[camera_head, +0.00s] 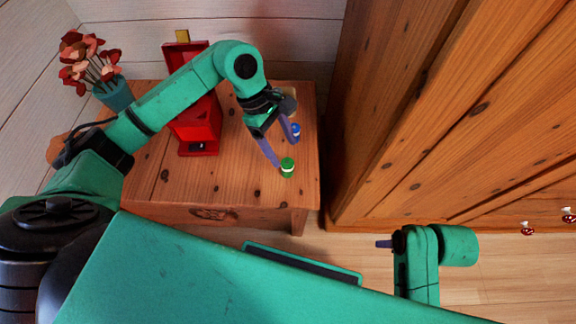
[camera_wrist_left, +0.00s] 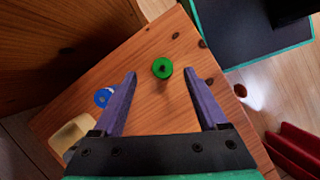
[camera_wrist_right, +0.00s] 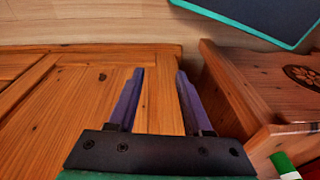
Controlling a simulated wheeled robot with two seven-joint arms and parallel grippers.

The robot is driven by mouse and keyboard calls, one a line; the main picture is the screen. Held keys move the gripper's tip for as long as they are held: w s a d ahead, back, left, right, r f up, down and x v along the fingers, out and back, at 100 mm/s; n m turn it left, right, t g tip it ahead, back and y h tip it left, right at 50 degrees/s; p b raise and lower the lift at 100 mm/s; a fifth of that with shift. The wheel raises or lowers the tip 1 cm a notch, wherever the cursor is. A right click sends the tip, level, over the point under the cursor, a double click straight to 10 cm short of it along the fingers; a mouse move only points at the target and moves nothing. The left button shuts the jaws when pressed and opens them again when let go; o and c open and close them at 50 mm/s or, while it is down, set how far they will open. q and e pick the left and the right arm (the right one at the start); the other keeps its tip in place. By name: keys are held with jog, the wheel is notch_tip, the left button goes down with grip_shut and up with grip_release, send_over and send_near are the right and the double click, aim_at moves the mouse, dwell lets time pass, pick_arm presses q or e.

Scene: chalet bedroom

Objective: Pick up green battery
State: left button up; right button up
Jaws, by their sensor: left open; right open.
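The green battery (camera_head: 287,167) stands upright on the wooden table near its front right corner. In the left wrist view the green battery (camera_wrist_left: 162,68) shows from above, between and slightly beyond the open fingertips. My left gripper (camera_head: 283,149) is open and empty over the table, its fingers reaching toward the battery; contact cannot be told. It also shows in the left wrist view (camera_wrist_left: 160,75). My right gripper (camera_wrist_right: 160,72) is open and empty, away from the table, by the wooden cabinet. The right wrist view shows part of the green battery (camera_wrist_right: 283,163) at its lower right corner.
A blue battery (camera_head: 295,131) stands behind the green one, near a beige object (camera_wrist_left: 72,132). A red box (camera_head: 200,125) stands left on the table (camera_head: 240,187). A flower pot (camera_head: 115,94) is at the back left. A tall cabinet (camera_head: 440,120) borders the right side.

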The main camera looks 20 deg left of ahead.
aim_at(287, 162)
pick_arm(q)
jog(key=x, duration=0.2)
jog(key=shift+s+f+b, duration=0.1)
jog(key=shift+f+b, duration=0.2)
jog(key=shift+f, duration=0.1)
jog(key=x, duration=0.2)
jog(key=shift+s+f, duration=0.1)
jog(key=shift+f, duration=0.5)
grip_shut()
pick_arm(e)
jog(key=shift+w+a+t+y, duration=0.3)
jog(key=shift+w+a+t, duration=0.15)
jog(key=shift+a, duration=0.3)
